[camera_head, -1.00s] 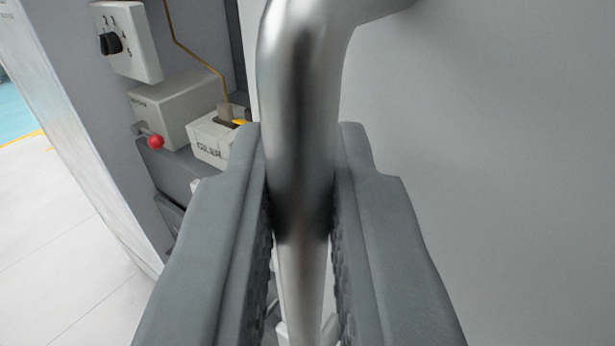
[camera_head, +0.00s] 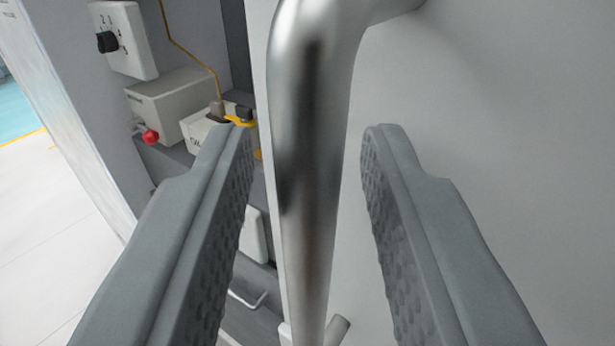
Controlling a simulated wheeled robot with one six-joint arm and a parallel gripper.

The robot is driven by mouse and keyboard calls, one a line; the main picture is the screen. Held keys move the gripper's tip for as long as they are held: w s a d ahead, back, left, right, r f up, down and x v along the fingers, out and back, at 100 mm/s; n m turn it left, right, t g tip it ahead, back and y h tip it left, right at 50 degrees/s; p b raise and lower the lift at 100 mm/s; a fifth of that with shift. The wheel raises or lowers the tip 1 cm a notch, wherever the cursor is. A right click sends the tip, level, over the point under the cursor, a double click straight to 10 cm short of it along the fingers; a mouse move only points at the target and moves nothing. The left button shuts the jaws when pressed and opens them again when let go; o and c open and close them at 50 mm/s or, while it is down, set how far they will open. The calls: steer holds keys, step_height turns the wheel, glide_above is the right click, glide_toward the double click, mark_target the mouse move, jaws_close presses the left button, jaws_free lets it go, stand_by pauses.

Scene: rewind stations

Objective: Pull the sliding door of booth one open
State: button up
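The sliding door (camera_head: 490,120) is a plain grey-white panel filling the right side of the view. Its metal bar handle (camera_head: 308,170) runs upright through the middle and bends into the door at the top; a lower mount shows near the bottom. My gripper (camera_head: 308,140) is open, with one grey padded finger on each side of the handle and a visible gap to it on both sides. The booth stands partly open to the left of the door edge, and its inside shows there.
Inside the booth are a white box with a black rotary knob (camera_head: 107,42), a grey box with a red-tipped lever (camera_head: 150,136), and a white box with a yellow part (camera_head: 240,121). A grey wall borders the opening. Pale floor (camera_head: 45,220) lies clear at the left.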

steer(key=s, duration=1.7)
steer(key=shift+s+a, duration=0.2)
steer(key=shift+a, duration=0.15)
steer(key=s+a+f, duration=0.1)
steer(key=s, duration=1.5)
steer(key=s+a, duration=0.2)
steer(key=s, duration=1.4)
steer(key=shift+f+g+y, duration=0.3)
steer(key=shift+f, duration=0.05)
steer(key=shift+w, duration=0.1)
